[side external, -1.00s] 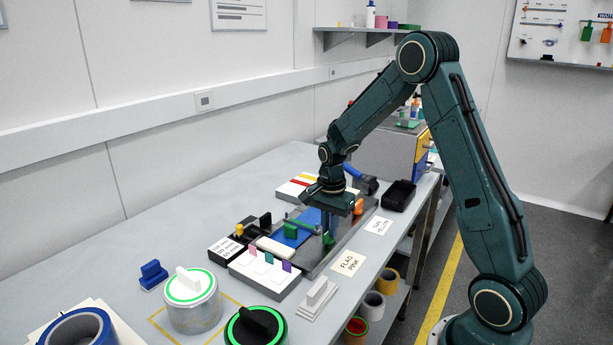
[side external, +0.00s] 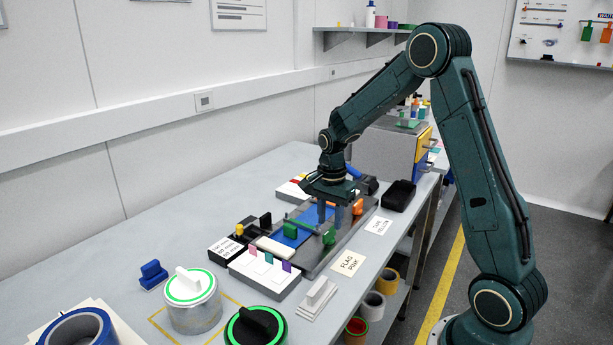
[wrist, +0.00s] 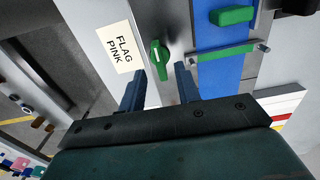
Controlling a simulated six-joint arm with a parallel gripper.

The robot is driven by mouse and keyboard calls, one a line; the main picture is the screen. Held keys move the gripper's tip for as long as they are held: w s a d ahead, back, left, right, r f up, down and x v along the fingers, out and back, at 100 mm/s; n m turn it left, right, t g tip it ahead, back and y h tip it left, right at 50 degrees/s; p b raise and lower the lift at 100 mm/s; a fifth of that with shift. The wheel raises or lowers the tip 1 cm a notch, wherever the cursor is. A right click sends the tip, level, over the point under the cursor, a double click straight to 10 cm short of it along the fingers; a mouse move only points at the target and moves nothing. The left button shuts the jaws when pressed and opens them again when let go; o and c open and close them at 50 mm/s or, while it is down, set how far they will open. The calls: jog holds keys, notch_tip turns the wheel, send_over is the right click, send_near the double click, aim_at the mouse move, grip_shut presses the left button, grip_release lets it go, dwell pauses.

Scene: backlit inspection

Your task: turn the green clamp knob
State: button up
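The green clamp knob (side external: 329,237) stands on the near edge of the grey fixture (side external: 318,266). In the wrist view the knob (wrist: 158,58) is a narrow green grip, lying nearly along the finger direction. My gripper (side external: 330,223) is open and empty, pointing down just above the knob. In the wrist view my gripper (wrist: 160,69) has its two blue-grey fingers apart, one to each side of the knob's near end, with visible gaps. Neither finger appears to touch it.
A blue strip (wrist: 211,72) with a green bar (wrist: 226,51) and a green block (wrist: 232,16) lies beside the knob. A FLAG PINK card (side external: 348,263) lies in front. An orange part (side external: 358,207) and a black box (side external: 398,195) are behind to the right.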

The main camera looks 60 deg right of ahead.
aim_at(330, 230)
notch_tip(330, 230, up, 11)
dwell(0.4)
dwell(0.4)
jog(key=s+a+r+n+t, duration=0.3)
jog(key=s+a+r+n, duration=0.4)
jog(key=s+a+n, duration=0.3)
jog(key=s+a+n+t, duration=0.2)
jog(key=s+a+n, duration=0.4)
jog(key=s, duration=0.5)
jog(key=shift+s+a+f+n+t, duration=0.25)
jog(key=shift+f+n+t, duration=0.1)
jog(key=shift+n, duration=0.75)
jog(key=shift+w, duration=0.1)
